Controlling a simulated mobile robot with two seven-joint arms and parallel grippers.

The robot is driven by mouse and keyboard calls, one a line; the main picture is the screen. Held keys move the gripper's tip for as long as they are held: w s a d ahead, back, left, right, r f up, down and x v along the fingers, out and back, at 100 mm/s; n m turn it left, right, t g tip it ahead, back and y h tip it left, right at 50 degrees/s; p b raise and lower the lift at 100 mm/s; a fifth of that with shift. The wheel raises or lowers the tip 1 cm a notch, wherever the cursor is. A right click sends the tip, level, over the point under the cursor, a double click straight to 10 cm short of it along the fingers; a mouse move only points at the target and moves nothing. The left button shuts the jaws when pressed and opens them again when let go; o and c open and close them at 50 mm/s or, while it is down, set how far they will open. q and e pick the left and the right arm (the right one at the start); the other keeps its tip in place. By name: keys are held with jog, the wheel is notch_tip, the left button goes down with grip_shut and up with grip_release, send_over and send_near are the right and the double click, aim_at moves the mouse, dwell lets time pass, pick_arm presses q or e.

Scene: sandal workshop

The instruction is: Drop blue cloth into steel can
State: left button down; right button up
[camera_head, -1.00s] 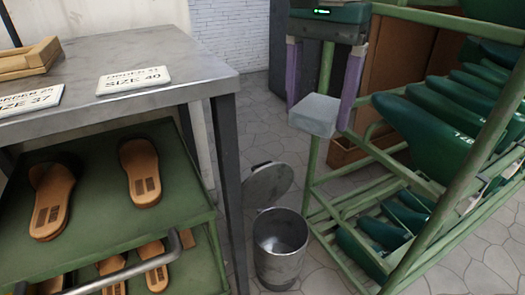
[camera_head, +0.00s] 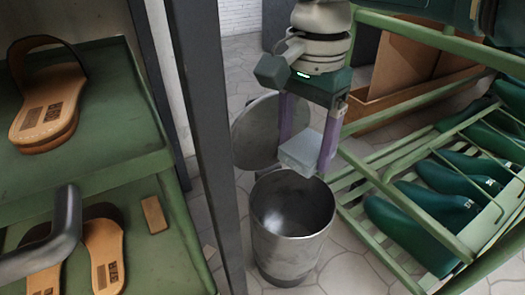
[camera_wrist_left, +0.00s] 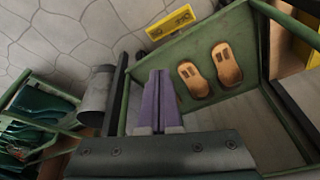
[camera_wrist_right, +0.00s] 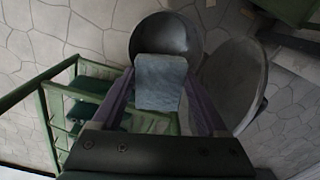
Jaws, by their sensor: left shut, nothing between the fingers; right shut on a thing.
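The blue cloth (camera_head: 301,152) is a folded pale grey-blue block. My right gripper (camera_head: 308,148) is shut on it and holds it above the steel can (camera_head: 282,256), near the back of its rim. In the right wrist view, the cloth (camera_wrist_right: 160,82) sits between the purple fingers and overlaps the near edge of the open can (camera_wrist_right: 165,30). The can's round lid (camera_head: 258,130) stands open behind it. The part of the can's inside that shows looks empty. My left gripper (camera_wrist_left: 158,85) is shut and empty in the left wrist view, near the sandal rack; the head view does not show it.
A green rack (camera_head: 420,220) with dark green shoe lasts (camera_head: 415,228) stands close to the can's right. Tiled floor shows around the can.

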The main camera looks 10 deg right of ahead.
aim_at(302, 174)
jog(key=f+b, duration=0.6)
jog(key=shift+s, duration=0.25)
jog(key=shift+r, duration=0.1)
jog(key=shift+s, duration=0.1)
jog(key=o, duration=1.1)
notch_tip(302, 174, up, 10)
jog(key=p, duration=0.9)
